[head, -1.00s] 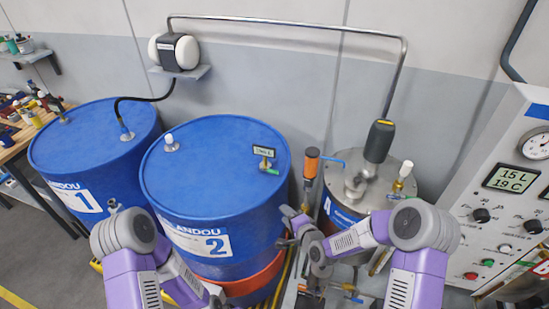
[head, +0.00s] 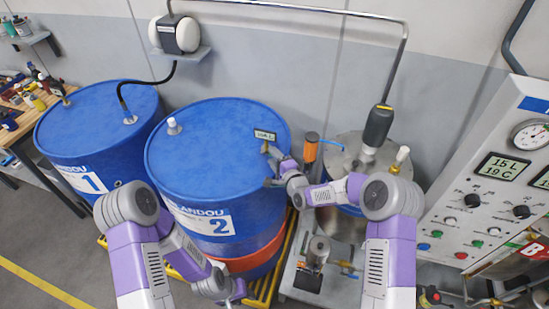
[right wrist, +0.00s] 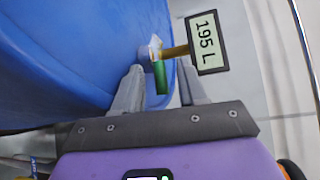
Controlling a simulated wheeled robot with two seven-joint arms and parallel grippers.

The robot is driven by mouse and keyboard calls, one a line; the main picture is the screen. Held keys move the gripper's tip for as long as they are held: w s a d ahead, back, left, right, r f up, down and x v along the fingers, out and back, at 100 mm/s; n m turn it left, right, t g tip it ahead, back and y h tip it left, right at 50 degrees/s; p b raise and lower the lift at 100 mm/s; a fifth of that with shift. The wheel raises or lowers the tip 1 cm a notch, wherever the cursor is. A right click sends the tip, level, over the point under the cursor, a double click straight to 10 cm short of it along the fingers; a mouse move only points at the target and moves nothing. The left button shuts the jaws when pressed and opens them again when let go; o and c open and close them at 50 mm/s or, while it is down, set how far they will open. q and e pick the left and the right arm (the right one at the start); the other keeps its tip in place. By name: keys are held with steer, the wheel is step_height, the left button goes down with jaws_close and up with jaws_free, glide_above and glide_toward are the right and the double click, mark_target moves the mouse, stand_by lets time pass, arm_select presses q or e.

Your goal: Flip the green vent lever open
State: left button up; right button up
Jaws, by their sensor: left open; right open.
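The green vent lever (right wrist: 160,77) hangs from a brass fitting (right wrist: 175,51) on the top of blue drum 2 (head: 210,145). In the right wrist view its green handle lies between the fingertips of my right gripper (right wrist: 160,72), with a gap visible on the right. My right gripper is open, and it also shows in the head view (head: 275,167) at the drum's right rim. There the lever is largely hidden by the gripper. My left gripper (head: 238,293) is low in front of drum 2, open, and away from the lever; its fingers are hard to make out.
A small display (right wrist: 208,42) reading 195 L sits beside the lever. Blue drum 1 (head: 95,125) stands left. An orange-handled part (head: 311,147) and a metal vessel (head: 350,150) stand close right of my right gripper. A control panel (head: 490,190) is at far right.

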jaws_close()
